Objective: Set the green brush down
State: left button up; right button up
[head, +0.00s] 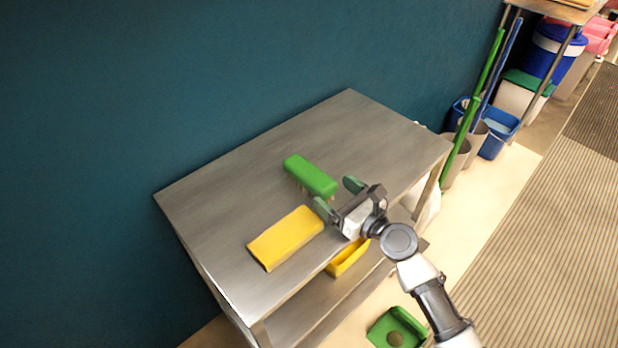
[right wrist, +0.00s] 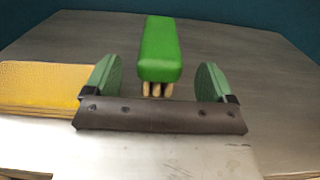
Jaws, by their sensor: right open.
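The green brush (head: 311,176) rests bristles down on the metal table, near its middle. My right gripper (head: 338,195) is at the brush's near right end with its fingers spread apart. In the right wrist view the green brush (right wrist: 160,50) stands ahead between the two green fingertips (right wrist: 158,82), with a gap on each side. Its pale bristles show beneath the green block. My left gripper is not in either view.
A yellow sponge-like block (head: 286,237) lies on the metal table (head: 222,190) left of my right gripper. A yellow item (head: 348,258) is on the lower shelf. A green dustpan-like tray (head: 396,330) is on the floor. The table's far part is clear, with a teal wall behind.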

aim_at(309, 180)
jog(key=shift+x, duration=1.35)
jog(key=c, duration=1.1)
jog(key=shift+r, duration=0.1)
